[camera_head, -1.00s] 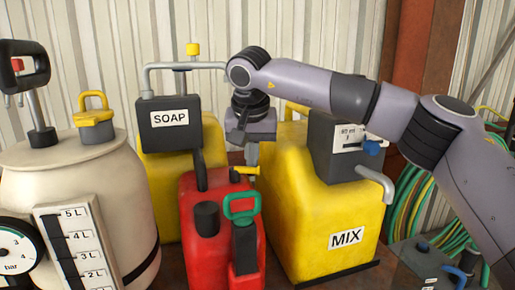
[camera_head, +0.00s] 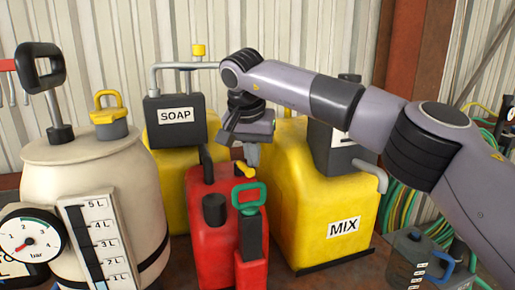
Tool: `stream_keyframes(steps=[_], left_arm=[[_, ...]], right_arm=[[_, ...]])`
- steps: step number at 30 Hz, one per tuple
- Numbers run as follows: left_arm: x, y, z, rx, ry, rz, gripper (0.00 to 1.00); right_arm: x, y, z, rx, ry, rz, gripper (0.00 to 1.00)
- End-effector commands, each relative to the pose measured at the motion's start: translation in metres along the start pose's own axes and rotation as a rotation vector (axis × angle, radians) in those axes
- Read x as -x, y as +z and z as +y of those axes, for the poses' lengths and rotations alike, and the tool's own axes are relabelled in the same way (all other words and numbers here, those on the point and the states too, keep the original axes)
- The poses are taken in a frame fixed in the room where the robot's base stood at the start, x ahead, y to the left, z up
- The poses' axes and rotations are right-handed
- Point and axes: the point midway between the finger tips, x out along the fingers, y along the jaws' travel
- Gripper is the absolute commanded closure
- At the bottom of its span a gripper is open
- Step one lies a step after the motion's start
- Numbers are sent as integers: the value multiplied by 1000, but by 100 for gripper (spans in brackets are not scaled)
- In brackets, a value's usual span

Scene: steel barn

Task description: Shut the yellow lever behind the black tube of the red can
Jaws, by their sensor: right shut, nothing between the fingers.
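The red can (camera_head: 200,245) stands in the middle front, with a black cap (camera_head: 214,209) on it. A black tube (camera_head: 250,235) stands at its right front, with a green ring-shaped lever (camera_head: 248,197) at its top. The small yellow lever (camera_head: 246,171) is behind the tube, slanting down to the right. My right gripper (camera_head: 252,164) points down from above with its fingers shut. Its tips are right at the yellow lever; I cannot tell whether they touch. My left gripper is not in view.
A yellow SOAP can (camera_head: 165,200) stands behind left, and a yellow MIX can (camera_head: 310,215) stands close on the right. A cream tank (camera_head: 130,175) with a gauge (camera_head: 30,246) is at left. A grey box with a blue handle (camera_head: 440,268) is at lower right.

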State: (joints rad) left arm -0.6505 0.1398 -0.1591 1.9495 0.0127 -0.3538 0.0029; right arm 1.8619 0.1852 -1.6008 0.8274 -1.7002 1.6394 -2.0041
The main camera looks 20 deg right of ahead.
Motion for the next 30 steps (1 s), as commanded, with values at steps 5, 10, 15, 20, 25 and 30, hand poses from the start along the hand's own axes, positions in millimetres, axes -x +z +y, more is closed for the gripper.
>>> stream_keyframes(steps=[5,10,15,20,25,30], left_arm=[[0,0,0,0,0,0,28],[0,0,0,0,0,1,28],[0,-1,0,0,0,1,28],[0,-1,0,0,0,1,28],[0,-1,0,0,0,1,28],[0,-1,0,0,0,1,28]], right_arm=[[0,-1,0,-1,0,0,100],[-1,-5,-7,-2,-1,0,100],[-3,-8,-12,0,-1,0,100],[-3,-9,-13,1,-1,0,100],[-3,-9,-13,1,-1,0,100],[6,-10,-13,0,-2,2,100]])
